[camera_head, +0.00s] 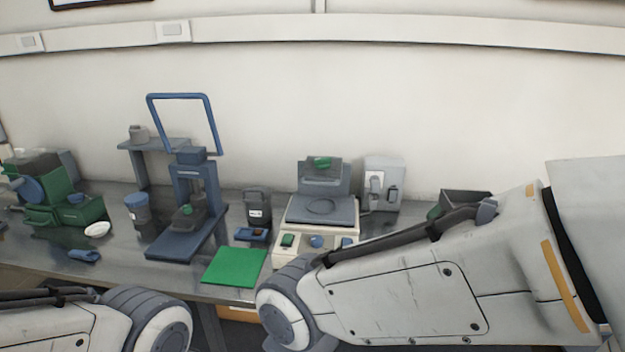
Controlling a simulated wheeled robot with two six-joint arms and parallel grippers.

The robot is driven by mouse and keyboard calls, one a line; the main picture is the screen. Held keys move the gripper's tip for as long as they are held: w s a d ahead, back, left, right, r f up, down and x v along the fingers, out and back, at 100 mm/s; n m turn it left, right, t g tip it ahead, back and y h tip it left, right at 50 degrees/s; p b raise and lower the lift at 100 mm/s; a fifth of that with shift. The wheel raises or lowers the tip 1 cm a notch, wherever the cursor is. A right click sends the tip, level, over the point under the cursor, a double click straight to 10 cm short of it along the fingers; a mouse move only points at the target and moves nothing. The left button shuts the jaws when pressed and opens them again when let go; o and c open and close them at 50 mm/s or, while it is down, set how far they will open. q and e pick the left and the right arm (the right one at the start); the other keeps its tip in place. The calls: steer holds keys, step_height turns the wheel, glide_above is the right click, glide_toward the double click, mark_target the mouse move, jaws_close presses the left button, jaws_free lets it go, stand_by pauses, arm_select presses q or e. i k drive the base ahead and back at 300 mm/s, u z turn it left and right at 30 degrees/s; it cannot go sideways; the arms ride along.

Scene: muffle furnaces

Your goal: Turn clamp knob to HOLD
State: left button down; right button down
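No HOLD label is readable, so I cannot tell which part is the clamp knob. A beige device (316,219) with a dark round plate stands right of the middle, with a green switch (288,240) and a round blue knob (317,242) on its front. A blue press-like stand (188,236) with a small green part (187,209) stands left of it. A green machine (62,200) with a blue round part (28,189) stands at the far left. My two arms reach in along the bottom, but neither gripper shows.
A green mat (235,267) lies at the bench's front edge. A dark labelled container (257,207), a blue-lidded jar (138,211), a white dish (97,230) and a grey box (384,182) stand around. My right arm covers the bench's right part.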

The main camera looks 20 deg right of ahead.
mark_target(322, 163)
steer(key=z, duration=0.05)
steer(key=i, duration=1.3)
steer(key=z, duration=0.35)
